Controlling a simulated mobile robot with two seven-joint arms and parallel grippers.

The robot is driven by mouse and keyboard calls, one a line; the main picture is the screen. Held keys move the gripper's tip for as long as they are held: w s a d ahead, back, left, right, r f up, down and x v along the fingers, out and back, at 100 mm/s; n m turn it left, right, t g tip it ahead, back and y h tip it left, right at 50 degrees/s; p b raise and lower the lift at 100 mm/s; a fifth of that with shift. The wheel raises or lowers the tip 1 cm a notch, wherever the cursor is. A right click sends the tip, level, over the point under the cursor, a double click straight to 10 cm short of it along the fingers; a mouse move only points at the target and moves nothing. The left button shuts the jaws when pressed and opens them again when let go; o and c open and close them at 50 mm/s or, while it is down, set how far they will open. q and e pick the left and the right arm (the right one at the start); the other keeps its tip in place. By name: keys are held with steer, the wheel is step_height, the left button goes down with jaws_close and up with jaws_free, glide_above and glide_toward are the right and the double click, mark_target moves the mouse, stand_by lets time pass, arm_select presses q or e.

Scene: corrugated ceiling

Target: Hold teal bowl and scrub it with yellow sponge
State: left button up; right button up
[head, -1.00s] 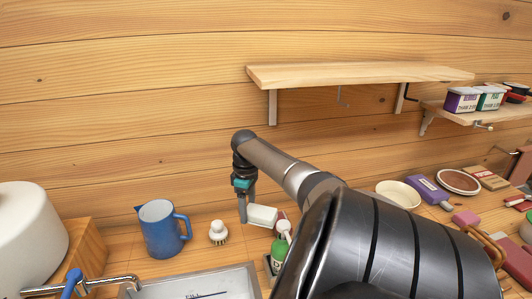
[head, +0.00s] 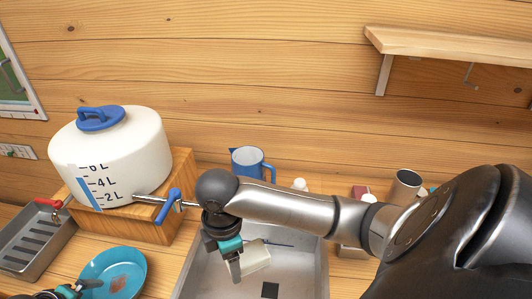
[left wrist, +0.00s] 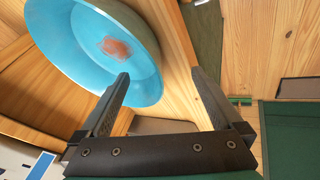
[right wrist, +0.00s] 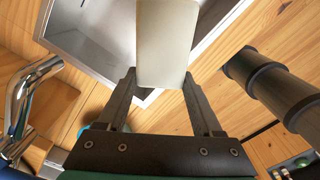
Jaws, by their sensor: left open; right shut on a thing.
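The teal bowl (head: 128,272) sits on the counter at the lower left, with a reddish-brown stain inside. It also fills the upper left of the left wrist view (left wrist: 85,62). My left gripper (left wrist: 160,75) is open; its fingers point towards the bowl's rim, and one overlaps the rim in the picture. I cannot tell whether they touch. In the head view my left gripper shows only partly at the bottom left. My right gripper (head: 236,262) is shut on the sponge (head: 255,257), a pale cream block rather than clearly yellow, above the sink. The sponge also shows in the right wrist view (right wrist: 166,42).
The sink (head: 205,268) lies in the middle. A white water tank (head: 135,150) with a blue-handled tap (head: 170,207) stands on a wooden block behind the bowl. A grey slotted tray (head: 35,240) is at the far left, a blue jug (head: 248,163) behind the sink.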

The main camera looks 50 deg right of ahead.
steer(key=w+a+r+n, duration=0.1)
steer(key=a+r+n, duration=0.25)
steer(key=a, duration=0.45)
steer(key=w+a+r+n, duration=0.2)
steer(key=a+n, duration=0.2)
steer(key=a, duration=0.5)
steer(key=w+a+r+n, duration=0.1)
steer(key=a+r+n, duration=0.2)
steer(key=a, duration=0.5)
steer(key=shift+w+d+f+n, duration=0.85)
steer(key=shift+w+f+n, duration=1.25)
steer(key=shift+w+n, duration=0.25)
steer(key=shift+w+d+f+n, duration=0.9)
steer(key=shift+w+f+n, duration=1.3)
steer(key=shift+n, duration=0.2)
steer(key=shift+w+d+f+n, duration=0.85)
steer(key=shift+w+f+n, duration=1.2)
steer(key=shift+w+n, duration=0.3)
